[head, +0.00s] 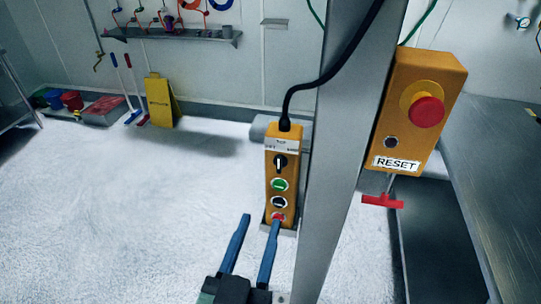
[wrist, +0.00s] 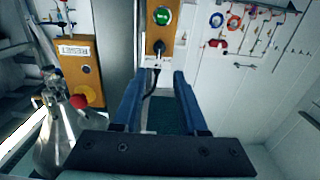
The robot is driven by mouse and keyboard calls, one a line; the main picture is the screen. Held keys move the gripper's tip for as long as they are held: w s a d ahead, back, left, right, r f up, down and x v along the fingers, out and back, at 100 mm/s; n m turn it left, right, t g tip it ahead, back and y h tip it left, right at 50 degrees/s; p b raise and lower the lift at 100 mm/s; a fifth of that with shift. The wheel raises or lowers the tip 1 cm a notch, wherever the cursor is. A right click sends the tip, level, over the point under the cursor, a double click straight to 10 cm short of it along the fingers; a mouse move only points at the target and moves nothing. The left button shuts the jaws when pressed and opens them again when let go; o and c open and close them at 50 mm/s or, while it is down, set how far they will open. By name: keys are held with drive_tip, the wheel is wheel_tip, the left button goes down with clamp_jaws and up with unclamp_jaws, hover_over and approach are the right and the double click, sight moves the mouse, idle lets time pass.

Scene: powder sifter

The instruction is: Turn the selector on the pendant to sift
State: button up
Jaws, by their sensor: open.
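The orange pendant (head: 270,205) hangs against a grey metal post. Near its top is the black selector (head: 280,162) with a white pointer, which looks roughly upright. The small lettering above it is too small to read. In the wrist view the pendant appears inverted, with the selector (wrist: 160,45) near its lower end. My gripper (head: 262,218) is open and empty, its blue fingers pointing up, below the selector in the head view. Its right fingertip overlaps the pendant's lower end, near the red button. In the wrist view the selector lies just beyond the gap between the fingertips (wrist: 157,76).
A green button (head: 279,185) and a dark button (head: 279,202) sit under the selector. A black cable (head: 325,78) leaves the pendant's top. Right of the post (head: 345,130) is an orange RESET box (head: 440,85) with a red stop button (head: 427,112). Floor left of the pendant is clear.

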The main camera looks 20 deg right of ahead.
sight(279, 168)
drive_tip(key=p+x, duration=0.5)
drive_tip(key=x, duration=0.6)
drive_tip(key=shift+d+r, duration=0.15)
drive_tip(key=shift+d, duration=0.05)
drive_tip(key=shift+w+d, duration=0.3)
drive_tip(key=shift+w, duration=0.25)
drive_tip(key=shift+c, duration=0.4)
clamp_jaws()
